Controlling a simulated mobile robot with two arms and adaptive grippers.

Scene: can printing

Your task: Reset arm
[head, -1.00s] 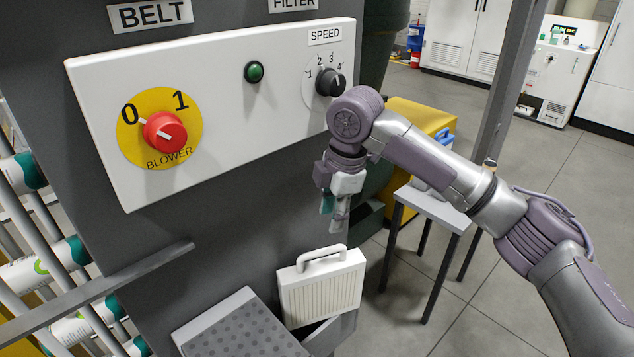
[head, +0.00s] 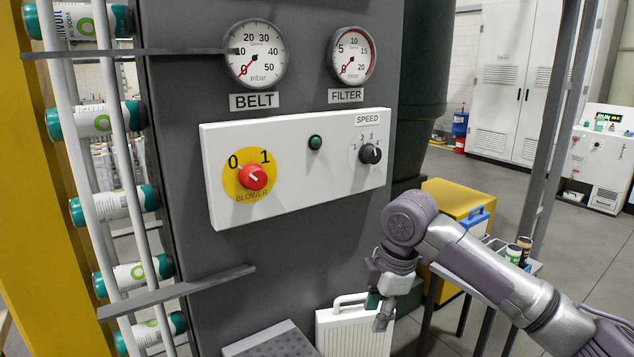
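My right arm comes in from the lower right in the head view. My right gripper (head: 380,312) hangs down in front of the white handled filter panel (head: 352,334), below the control panel (head: 290,150). Its fingers are small and partly turned away, and I cannot tell how far apart they are. Nothing is clearly seen in it. The red blower knob (head: 253,177) sits on a yellow disc marked 0 and 1. The black speed knob (head: 370,153) and green light (head: 315,142) are on the same panel. My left gripper is not in view.
Two gauges (head: 257,54) are above the panel. A small table (head: 533,267) with small containers and a yellow box (head: 455,198) stand behind my arm. Floor is open at the right.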

